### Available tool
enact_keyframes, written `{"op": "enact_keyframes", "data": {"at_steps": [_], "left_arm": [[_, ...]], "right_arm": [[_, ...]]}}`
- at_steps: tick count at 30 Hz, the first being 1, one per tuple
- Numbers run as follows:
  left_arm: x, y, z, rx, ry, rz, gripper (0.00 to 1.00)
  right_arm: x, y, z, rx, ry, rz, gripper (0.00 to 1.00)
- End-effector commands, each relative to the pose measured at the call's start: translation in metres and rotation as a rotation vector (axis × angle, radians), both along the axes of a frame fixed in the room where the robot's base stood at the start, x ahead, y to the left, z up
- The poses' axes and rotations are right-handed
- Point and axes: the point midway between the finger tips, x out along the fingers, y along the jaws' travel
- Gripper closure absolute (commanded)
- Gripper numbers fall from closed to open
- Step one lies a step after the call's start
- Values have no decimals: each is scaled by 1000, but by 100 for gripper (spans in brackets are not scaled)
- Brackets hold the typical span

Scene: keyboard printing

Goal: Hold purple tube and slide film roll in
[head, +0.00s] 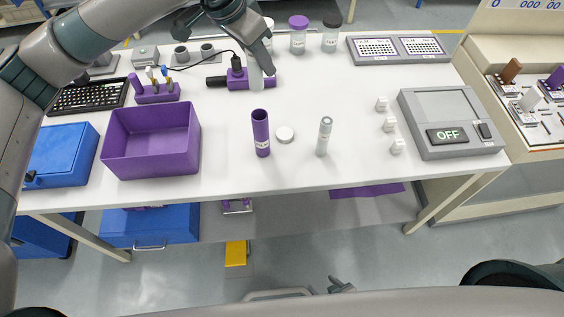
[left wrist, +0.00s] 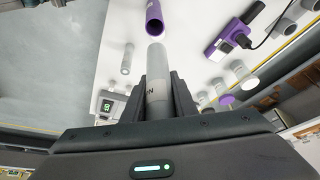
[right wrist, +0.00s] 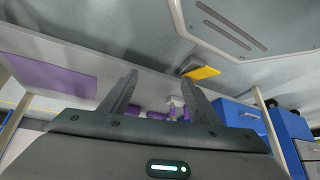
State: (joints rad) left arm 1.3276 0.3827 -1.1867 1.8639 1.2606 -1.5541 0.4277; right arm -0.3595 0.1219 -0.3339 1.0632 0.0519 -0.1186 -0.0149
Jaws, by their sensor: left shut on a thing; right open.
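The purple tube (head: 262,135) stands upright on the white table with its open end up. It also shows in the left wrist view (left wrist: 154,22). My left gripper (left wrist: 158,88) is shut on a pale grey film roll (left wrist: 157,62). In the head view the roll (head: 256,78) hangs upright below the gripper (head: 258,56), behind the purple tube and apart from it. My right gripper (right wrist: 160,100) is open and empty, low in front of the table. The lower part of the held roll is in plain sight; its top is hidden by the fingers.
A purple bin (head: 150,160) is at left. A grey device reading OFF (head: 450,110) is at right. Lidded jars (head: 298,38) stand behind.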

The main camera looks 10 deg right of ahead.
Motion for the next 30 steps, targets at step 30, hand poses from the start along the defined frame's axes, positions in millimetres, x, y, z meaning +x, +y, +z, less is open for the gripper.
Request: {"op": "enact_keyframes", "data": {"at_steps": [30], "left_arm": [[0,0,0,0,0,0,97]], "right_arm": [[180,161,418,442,-838,107,44]]}}
